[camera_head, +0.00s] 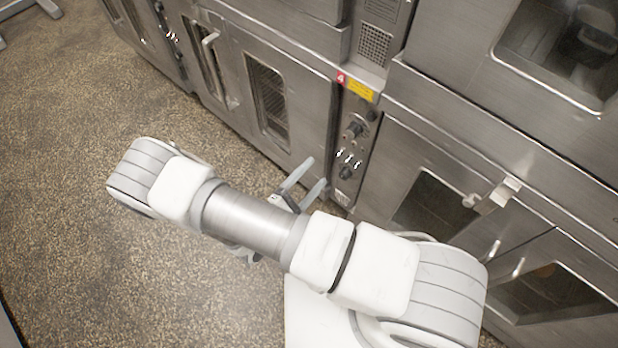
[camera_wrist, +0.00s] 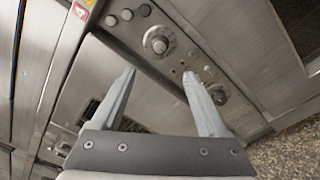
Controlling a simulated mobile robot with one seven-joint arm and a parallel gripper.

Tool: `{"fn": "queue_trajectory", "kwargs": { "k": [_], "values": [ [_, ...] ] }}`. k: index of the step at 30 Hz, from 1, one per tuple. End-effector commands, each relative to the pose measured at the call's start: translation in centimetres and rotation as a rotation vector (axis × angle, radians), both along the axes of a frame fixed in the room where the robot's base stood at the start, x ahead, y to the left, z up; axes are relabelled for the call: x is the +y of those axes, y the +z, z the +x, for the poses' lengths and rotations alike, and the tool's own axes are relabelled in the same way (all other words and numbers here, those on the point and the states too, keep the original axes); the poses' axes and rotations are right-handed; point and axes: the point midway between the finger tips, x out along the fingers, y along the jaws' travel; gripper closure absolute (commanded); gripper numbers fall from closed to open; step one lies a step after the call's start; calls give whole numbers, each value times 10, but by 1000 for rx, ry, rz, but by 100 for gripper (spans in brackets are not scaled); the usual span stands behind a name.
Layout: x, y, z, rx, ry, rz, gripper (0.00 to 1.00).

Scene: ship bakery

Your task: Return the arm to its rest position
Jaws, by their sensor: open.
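My white and grey arm reaches across the lower middle of the head view, folded at the elbow over the floor. My gripper (camera_head: 311,172) shows partly behind the forearm, its two grey fingers pointing toward the oven control panel (camera_head: 352,150). In the wrist view my gripper (camera_wrist: 158,78) is open, with the fingers spread apart and nothing between them. The control panel, with its knobs (camera_wrist: 158,41), lies beyond the fingertips. I cannot tell the exact gap, but no finger is seen holding a knob.
Steel ovens line the right and back, with a windowed door (camera_head: 315,105) left of the panel and another door (camera_head: 400,150) with a protruding handle (camera_head: 497,194) right of it. The speckled floor (camera_head: 80,250) at the left is clear.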

Motion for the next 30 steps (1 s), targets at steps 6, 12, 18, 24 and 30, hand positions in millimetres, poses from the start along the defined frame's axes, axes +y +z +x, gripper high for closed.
{"fn": "queue_trajectory", "kwargs": {
  "k": [6, 12, 18, 24, 30],
  "values": [
    [8, 0, -9, -1, 0, 1, 23],
    [8, 0, -9, -1, 0, 1, 23],
    [8, 0, -9, -1, 0, 1, 23],
    [8, 4, -8, 0, -13, 7, 23],
    [1, 37, -3, 10, -140, 64, 23]
  ]
}}
